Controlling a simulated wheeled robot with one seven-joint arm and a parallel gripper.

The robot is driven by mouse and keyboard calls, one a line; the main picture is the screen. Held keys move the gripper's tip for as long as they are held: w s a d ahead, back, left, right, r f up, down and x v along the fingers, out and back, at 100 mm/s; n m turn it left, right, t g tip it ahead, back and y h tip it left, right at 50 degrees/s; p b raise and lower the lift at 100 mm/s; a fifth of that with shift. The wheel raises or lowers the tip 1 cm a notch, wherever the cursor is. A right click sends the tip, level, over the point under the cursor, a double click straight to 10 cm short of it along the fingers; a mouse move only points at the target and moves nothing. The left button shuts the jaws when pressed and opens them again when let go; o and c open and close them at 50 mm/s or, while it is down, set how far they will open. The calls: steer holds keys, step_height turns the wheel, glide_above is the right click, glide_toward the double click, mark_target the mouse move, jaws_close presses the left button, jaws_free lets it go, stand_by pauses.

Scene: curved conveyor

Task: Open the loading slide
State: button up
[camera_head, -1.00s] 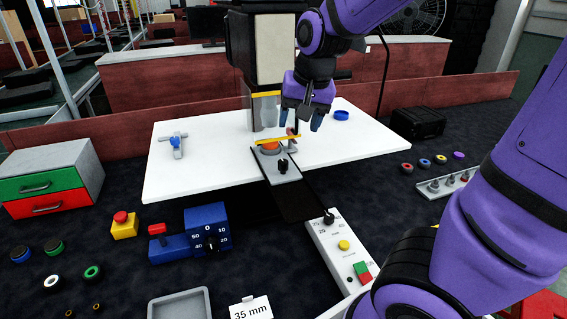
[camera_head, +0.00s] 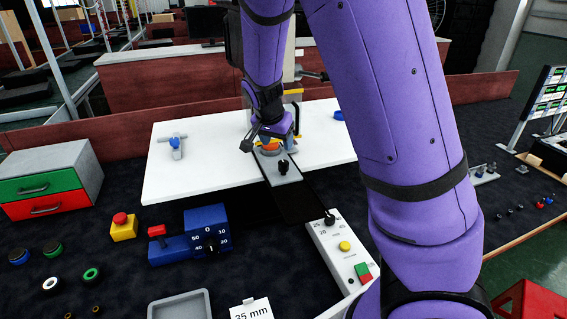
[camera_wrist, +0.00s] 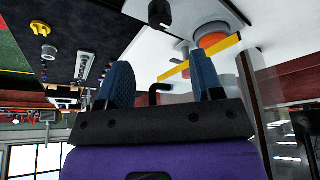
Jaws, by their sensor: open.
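The loading slide (camera_head: 287,176) is a grey plate with a black knob (camera_head: 283,166), lying on a dark track at the front of the white table. An orange round part (camera_head: 271,146) sits at its far end; it also shows in the wrist view (camera_wrist: 213,41), beside a yellow bar (camera_wrist: 172,72). My gripper (camera_wrist: 164,78) is open, its blue fingers apart. A black bent rod (camera_wrist: 154,93) shows between the fingers; I cannot tell whether they touch it. In the head view my purple wrist is above the slide's far end and hides part of it.
A white control box (camera_head: 340,246) with a dial and buttons stands at the track's near end. A blue dial box (camera_head: 207,230) and yellow button box (camera_head: 124,227) are left of it. The white table (camera_head: 205,180) is mostly clear, with a blue-knobbed valve (camera_head: 174,143) at left.

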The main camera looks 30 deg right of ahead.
mark_target(283, 162)
steer(key=shift+x, duration=5.45)
steer(key=shift+w, duration=0.1)
steer(key=shift+c, duration=0.4)
jaws_close()
